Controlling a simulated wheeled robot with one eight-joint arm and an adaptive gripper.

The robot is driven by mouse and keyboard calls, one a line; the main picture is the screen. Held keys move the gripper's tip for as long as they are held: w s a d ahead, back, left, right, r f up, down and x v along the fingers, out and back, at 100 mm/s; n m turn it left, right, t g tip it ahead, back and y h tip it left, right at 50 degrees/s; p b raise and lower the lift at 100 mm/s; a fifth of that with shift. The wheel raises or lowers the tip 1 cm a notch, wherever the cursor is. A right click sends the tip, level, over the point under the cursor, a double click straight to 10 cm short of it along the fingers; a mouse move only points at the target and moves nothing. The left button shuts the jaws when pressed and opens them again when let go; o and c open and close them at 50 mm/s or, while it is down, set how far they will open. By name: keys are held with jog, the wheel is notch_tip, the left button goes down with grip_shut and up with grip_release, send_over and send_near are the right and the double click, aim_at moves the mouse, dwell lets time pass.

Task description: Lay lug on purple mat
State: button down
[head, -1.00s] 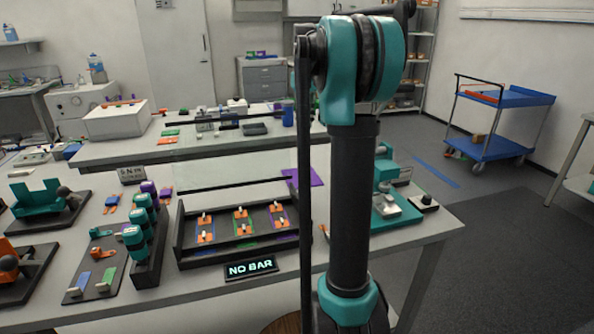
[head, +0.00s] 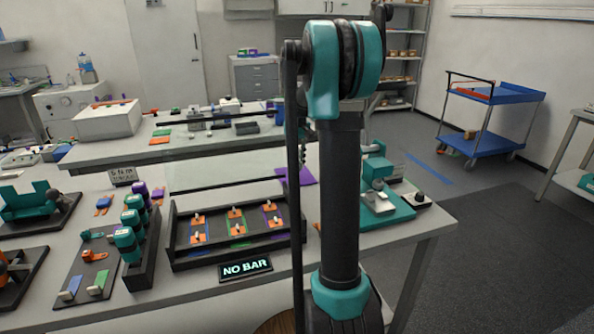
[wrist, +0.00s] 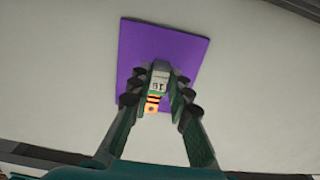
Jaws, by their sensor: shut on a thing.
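The purple mat (wrist: 190,35) lies flat on the pale table in the wrist view. In the head view the mat (head: 297,176) shows partly behind my arm. My gripper (wrist: 158,82) is shut on the lug (wrist: 152,105), a small orange piece with dark bands and a pale marked part between the fingertips. The fingers and lug overlap the lower middle of the mat in the wrist view. I cannot tell the height of the lug above it. The head view does not show my gripper clearly, as my arm blocks it.
A black tray (head: 178,250) with several orange pieces stands left of my arm, behind a NO BAR sign (head: 245,268). A teal fixture (head: 385,208) stands right of my arm. A rack of teal cylinders (head: 140,268) stands further left.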

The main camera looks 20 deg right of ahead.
aim_at(297, 165)
jog(key=shift+f, duration=1.7)
jog(key=shift+f, duration=0.1)
jog(key=c, duration=1.4)
grip_release()
notch_tip(297, 165, up, 12)
jog(key=shift+r, duration=0.15)
